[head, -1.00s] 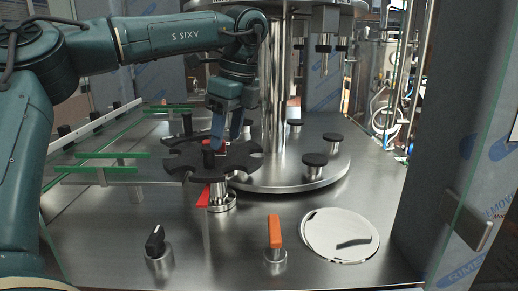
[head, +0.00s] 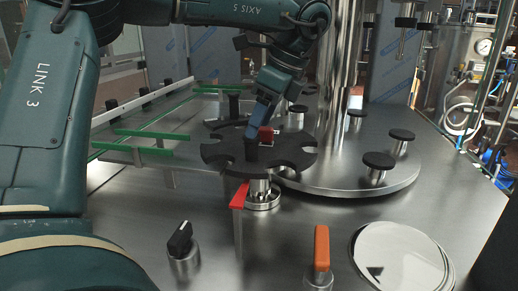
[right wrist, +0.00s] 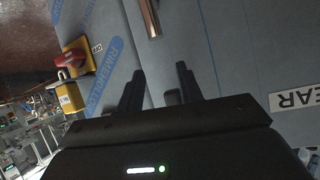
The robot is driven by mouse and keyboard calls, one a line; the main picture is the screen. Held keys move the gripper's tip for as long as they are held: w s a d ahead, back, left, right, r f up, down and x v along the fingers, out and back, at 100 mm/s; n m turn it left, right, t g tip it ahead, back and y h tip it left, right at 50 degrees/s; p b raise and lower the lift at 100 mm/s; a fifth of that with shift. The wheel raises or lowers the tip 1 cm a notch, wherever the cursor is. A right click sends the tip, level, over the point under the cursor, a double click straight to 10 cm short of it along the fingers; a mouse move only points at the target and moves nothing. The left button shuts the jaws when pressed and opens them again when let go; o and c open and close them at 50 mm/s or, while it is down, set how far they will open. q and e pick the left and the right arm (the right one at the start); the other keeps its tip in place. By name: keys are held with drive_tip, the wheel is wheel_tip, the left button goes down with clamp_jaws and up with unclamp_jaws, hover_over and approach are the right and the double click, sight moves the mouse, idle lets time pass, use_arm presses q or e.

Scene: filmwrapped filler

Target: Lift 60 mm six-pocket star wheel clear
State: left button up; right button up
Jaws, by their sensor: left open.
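The star wheel (head: 290,160), a flat black disc with rounded pockets in its rim, sits level on a short steel hub (head: 260,187) in the head view. A black knob (head: 251,150) stands up from its top. My left gripper (head: 256,128) points down at the knob with its blue fingers open; they overlap the knob in the picture, and I cannot tell whether they touch it. A small red part (head: 266,136) shows just behind the fingers. My right gripper (right wrist: 160,88) is open and empty in the right wrist view, away from the wheel.
A red lever (head: 239,196) stands beside the hub. A black-handled knob (head: 180,240) and an orange handle (head: 321,248) rise from the steel deck in front. Green guide rails (head: 150,134) lie left; a round turntable (head: 350,178) with black-topped pedestals stands right. A panel fills the right wrist view.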

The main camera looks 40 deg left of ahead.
sight(251, 142)
use_arm(q)
drive_tip(key=shift+s+p+x, duration=0.15)
drive_tip(key=shift+p+x, duration=0.05)
drive_tip(key=shift+x, duration=1.2)
drive_tip(key=shift+s+p+x, duration=0.1)
drive_tip(key=shift+p+x, duration=0.1)
drive_tip(key=shift+x, duration=1.2)
drive_tip(key=shift+d, duration=0.2)
drive_tip(key=shift+r, duration=0.1)
clamp_jaws()
